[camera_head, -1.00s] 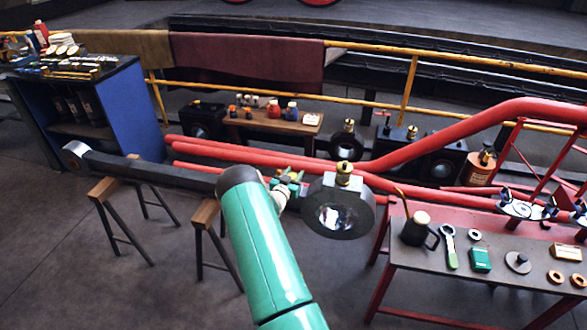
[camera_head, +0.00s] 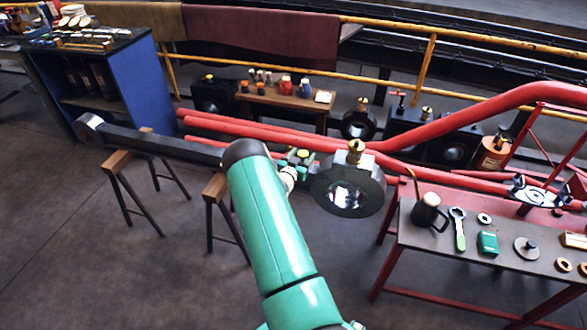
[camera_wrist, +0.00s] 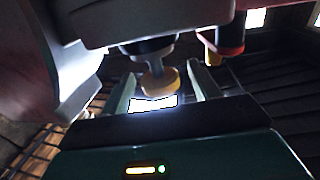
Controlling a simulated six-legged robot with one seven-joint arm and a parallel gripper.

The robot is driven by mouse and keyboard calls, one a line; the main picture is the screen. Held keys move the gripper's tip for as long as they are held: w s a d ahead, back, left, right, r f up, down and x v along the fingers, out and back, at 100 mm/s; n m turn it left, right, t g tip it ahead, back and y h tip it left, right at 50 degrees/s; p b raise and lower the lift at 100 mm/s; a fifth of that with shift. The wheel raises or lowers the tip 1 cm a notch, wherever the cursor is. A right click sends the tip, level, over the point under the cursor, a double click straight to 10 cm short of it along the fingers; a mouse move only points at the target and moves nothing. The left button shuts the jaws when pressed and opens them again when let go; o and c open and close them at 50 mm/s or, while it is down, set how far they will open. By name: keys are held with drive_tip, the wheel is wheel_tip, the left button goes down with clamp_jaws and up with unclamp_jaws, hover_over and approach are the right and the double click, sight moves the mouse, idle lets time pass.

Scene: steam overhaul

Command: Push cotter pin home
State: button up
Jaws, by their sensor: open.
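A long dark connecting rod (camera_head: 160,143) lies across two wooden-topped trestles. Its round big end (camera_head: 374,192) is at the right, with a brass cup (camera_head: 355,152) on top. My green arm covers part of the rod. My gripper (camera_head: 300,157) is beside the big end, small and partly hidden by the arm. In the wrist view my gripper (camera_wrist: 163,88) is open, its two fingers apart. A brass-coloured round knob (camera_wrist: 158,81) on a stem shows between or just beyond the fingers; I cannot tell whether they touch it. I cannot make out the cotter pin.
A red-legged bench (camera_head: 455,262) at the right holds a dark can (camera_head: 426,213), a spanner (camera_head: 459,232), a green box (camera_head: 487,243) and rings. Red pipes (camera_head: 470,118) run behind the rod. A blue cabinet (camera_head: 143,92) stands at the left. The floor in front is clear.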

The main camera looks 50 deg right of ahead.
drive_tip(key=v, duration=1.1)
drive_tip(key=shift+a, duration=0.2)
drive_tip(key=shift+s, duration=0.1)
